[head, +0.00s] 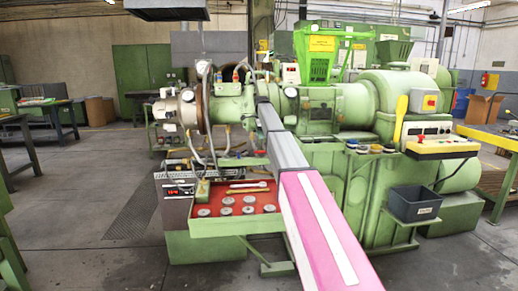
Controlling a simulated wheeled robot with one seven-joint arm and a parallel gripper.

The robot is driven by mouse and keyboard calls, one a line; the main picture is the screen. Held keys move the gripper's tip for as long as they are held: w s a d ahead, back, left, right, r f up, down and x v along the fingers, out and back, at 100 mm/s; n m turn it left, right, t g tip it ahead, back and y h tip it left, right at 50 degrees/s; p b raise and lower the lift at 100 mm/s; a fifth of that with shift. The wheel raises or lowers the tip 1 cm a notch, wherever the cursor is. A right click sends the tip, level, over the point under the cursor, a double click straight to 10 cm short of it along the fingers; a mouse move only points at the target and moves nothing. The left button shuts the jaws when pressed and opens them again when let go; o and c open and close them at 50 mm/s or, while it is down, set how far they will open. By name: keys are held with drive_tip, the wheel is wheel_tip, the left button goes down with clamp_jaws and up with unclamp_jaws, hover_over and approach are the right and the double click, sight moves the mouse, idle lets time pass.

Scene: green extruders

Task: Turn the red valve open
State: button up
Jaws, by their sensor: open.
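A small red part (235,75) shows on top of the green extruder barrel (232,106), left of the middle in the head view. It may be the red valve, but it is too small to tell its shape or how far it is turned. My arm reaches from the bottom of the view up to the barrel, and its far end is just right of and below this red part. I cannot make out my gripper's fingers there. The arm covers part of the barrel and the machine front, and I see no contact with the red part.
A red-lined tray (240,224) with round metal parts and a wrench stands low at the machine's front. The floor at the left (90,190) is clear.

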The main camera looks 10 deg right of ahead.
sight(262, 152)
drive_tip(key=f, duration=0.3)
drive_tip(key=w+f, duration=0.1)
drive_tip(key=f, duration=0.3)
drive_tip(key=w+f, duration=0.1)
drive_tip(key=f, duration=0.2)
drive_tip(key=shift+f, duration=0.3)
clamp_jaws()
